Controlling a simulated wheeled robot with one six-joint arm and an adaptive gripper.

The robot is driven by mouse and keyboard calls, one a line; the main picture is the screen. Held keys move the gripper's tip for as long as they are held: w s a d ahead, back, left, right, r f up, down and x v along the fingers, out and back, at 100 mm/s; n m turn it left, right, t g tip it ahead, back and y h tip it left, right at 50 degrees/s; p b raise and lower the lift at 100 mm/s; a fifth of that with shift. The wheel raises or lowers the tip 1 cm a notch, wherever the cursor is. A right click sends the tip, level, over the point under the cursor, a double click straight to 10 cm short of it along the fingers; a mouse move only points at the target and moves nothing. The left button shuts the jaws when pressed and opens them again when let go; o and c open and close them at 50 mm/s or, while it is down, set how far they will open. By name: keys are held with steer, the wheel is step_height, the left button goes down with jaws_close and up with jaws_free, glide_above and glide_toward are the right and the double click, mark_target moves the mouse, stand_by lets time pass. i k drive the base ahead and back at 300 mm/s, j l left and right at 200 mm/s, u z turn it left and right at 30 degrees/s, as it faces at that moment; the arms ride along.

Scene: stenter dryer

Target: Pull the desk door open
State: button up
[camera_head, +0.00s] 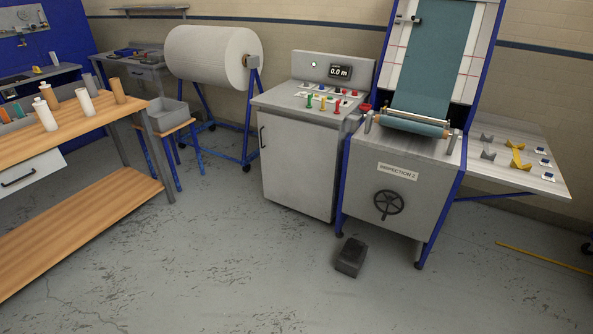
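A grey control desk (297,165) stands near the middle of the picture. Its sloped top carries several coloured levers and buttons, and a display reading "0.0 m". The desk door (297,170) is the front panel and looks shut. A dark vertical handle (262,137) sits at the door's upper left edge. My gripper does not show in this view, so its place relative to the handle cannot be seen.
A wooden workbench (75,202) with bobbins stands at left. A white roll (212,56) on a blue stand is behind. The inspection machine (398,180) adjoins the desk at right, with a dark pedal (350,257) on the floor. The floor (220,255) before the desk is clear.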

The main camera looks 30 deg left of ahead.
mark_target(299, 158)
steer(key=i+j+u, duration=0.5)
steer(key=i+j, duration=2.75)
steer(key=i+l, duration=0.05)
steer(key=i, duration=0.05)
